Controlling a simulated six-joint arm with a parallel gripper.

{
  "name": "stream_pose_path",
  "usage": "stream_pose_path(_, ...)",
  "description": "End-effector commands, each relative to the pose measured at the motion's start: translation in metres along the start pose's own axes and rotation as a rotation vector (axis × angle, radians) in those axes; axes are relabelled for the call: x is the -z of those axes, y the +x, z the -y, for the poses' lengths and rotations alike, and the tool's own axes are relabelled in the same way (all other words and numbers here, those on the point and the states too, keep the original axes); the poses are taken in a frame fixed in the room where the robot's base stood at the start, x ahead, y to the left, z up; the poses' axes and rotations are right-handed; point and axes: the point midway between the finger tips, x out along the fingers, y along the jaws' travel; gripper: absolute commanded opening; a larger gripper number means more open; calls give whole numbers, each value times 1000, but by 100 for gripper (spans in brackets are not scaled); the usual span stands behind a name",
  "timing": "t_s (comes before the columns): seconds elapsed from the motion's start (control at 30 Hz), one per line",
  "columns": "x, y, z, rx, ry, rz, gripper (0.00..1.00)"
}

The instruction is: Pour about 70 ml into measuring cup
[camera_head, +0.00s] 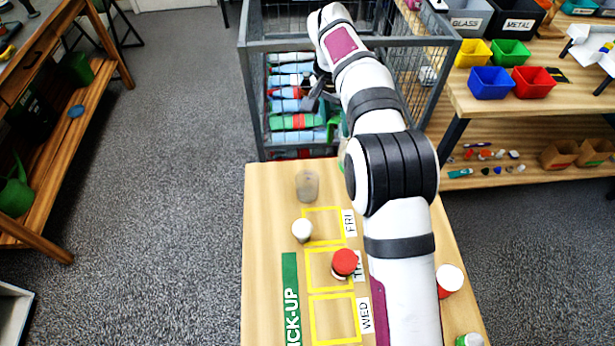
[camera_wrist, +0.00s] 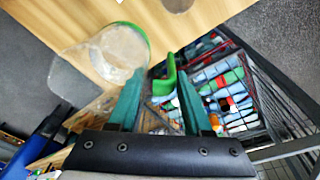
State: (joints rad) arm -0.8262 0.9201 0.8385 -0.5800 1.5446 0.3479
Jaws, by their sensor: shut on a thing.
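My gripper (camera_wrist: 160,88) has its two teal fingers around the green handle (camera_wrist: 167,76) of a clear jug (camera_wrist: 117,52), shut on it. In the wrist view the jug is left of the fingers, its round opening or base seen through clear walls. I cannot tell how much liquid is in it. In the head view my arm hides most of the jug, and part of its green handle (camera_head: 332,130) shows at the table's far edge. A translucent greyish container (camera_head: 307,185), perhaps the measuring cup, stands on the table nearby; its markings are not readable.
A white-topped container (camera_head: 301,230) and a red-lidded jar (camera_head: 344,263) stand near yellow-framed day squares on the wooden table (camera_head: 262,260). Behind the table is a wire cage (camera_head: 252,95) full of bottles. More lidded containers stand right of my arm. The table's left strip is clear.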

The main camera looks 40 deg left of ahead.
Motion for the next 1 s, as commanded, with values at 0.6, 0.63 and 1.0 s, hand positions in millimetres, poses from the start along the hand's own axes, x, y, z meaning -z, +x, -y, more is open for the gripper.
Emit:
stream_pose_path(0.6,-128,7,151,85,-613,-19,0)
stream_pose_path(0.63,-135,10,154,85,-617,-19,0)
stream_pose_path(1.0,-218,41,180,90,-656,-22,0)
